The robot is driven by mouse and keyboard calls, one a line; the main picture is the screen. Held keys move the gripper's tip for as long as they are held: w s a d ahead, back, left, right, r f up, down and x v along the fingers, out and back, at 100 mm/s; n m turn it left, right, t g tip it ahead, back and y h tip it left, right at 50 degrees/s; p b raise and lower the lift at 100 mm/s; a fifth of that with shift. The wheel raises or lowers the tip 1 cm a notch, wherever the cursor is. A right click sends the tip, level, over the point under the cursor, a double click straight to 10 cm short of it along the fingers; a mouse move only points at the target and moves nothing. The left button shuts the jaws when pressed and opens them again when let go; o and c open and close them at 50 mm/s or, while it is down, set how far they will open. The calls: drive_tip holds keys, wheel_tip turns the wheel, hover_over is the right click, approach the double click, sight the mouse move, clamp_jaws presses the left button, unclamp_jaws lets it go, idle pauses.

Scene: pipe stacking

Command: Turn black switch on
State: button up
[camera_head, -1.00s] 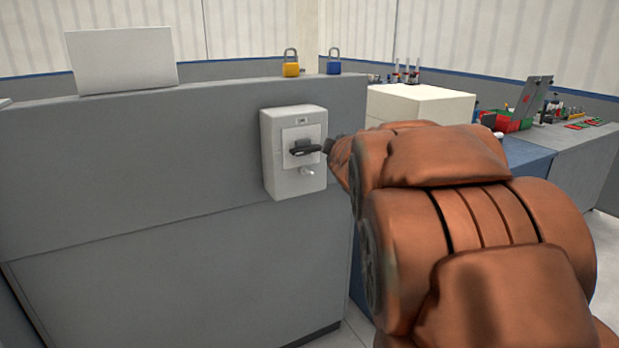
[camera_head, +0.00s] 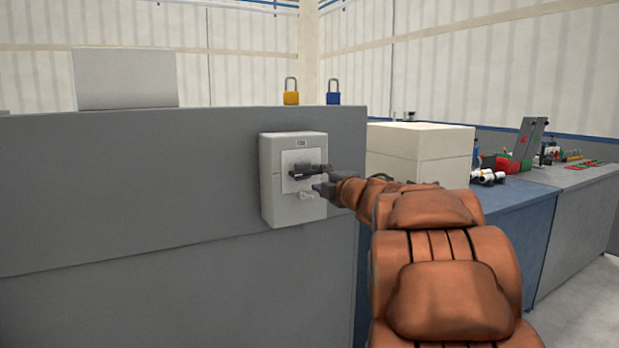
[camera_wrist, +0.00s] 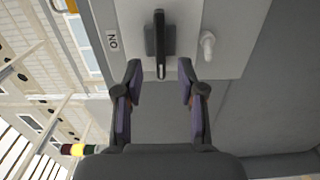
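The black switch (camera_head: 308,170) is a handle on the front of a light grey switch box (camera_head: 280,212), fixed to a grey panel. Its handle lies about level in the head view, across the box. My gripper (camera_head: 323,180) is at the right side of the box, close to the handle's right end. In the wrist view my gripper (camera_wrist: 160,80) is open, its fingertips apart and roughly centred on the handle's near end. Nothing is between the fingers; contact with the handle is not clear.
A small white knob (camera_wrist: 207,46) sticks out below the switch. A yellow padlock (camera_head: 291,93) and a blue padlock (camera_head: 333,93) stand on the panel's top edge. A cream box (camera_head: 420,146) and a blue bench (camera_head: 515,210) with tools are to the right.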

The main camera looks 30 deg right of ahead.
sight(309, 174)
drive_tip(key=shift+w+d, duration=0.15)
drive_tip(key=shift+w, duration=1.35)
drive_tip(key=shift+w+d, duration=0.1)
drive_tip(key=shift+w, duration=1.4)
clamp_jaws()
